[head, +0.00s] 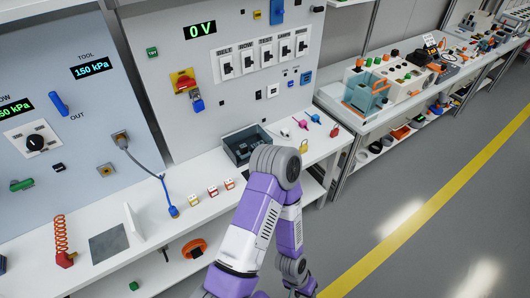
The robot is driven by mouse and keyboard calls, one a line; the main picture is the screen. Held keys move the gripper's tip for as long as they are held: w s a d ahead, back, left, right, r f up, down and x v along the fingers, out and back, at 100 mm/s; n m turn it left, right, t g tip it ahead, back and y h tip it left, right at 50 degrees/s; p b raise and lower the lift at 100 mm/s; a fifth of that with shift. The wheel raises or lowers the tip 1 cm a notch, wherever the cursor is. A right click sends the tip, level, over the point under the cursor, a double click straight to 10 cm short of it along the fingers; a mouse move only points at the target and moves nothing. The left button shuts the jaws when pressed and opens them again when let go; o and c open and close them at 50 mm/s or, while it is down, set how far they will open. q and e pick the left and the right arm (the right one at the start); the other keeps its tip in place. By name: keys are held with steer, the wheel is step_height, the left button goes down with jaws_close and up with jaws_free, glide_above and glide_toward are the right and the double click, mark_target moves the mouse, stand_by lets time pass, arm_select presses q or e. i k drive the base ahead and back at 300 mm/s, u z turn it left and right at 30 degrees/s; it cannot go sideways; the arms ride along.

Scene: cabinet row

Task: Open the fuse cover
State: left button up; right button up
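No part is clearly recognisable as the fuse cover. The wall panel (221,130) in the head view carries a row of white breaker switches (264,56), a red and yellow rotary switch (184,80) and several small blocks and sockets. Any of the small parts at its lower right could be the cover, but they are too small to tell. One purple and white arm of mine rises from the bottom centre, bends at its grey elbow in front of the bench and runs back down. Its gripper is not visible. My other arm and gripper are out of view.
A white bench (150,220) runs below the panels, with a dark open tray (239,151), a yellow padlock (304,146) and a blue plug (173,211) on a cable. A second bench at right holds a translucent teal box (360,94). The grey floor (440,240) at right is clear.

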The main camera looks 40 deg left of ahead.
mark_target(231, 154)
steer(key=u, duration=0.65)
steer(key=i, duration=0.7)
steer(key=u, duration=0.75)
steer(key=i, duration=0.5)
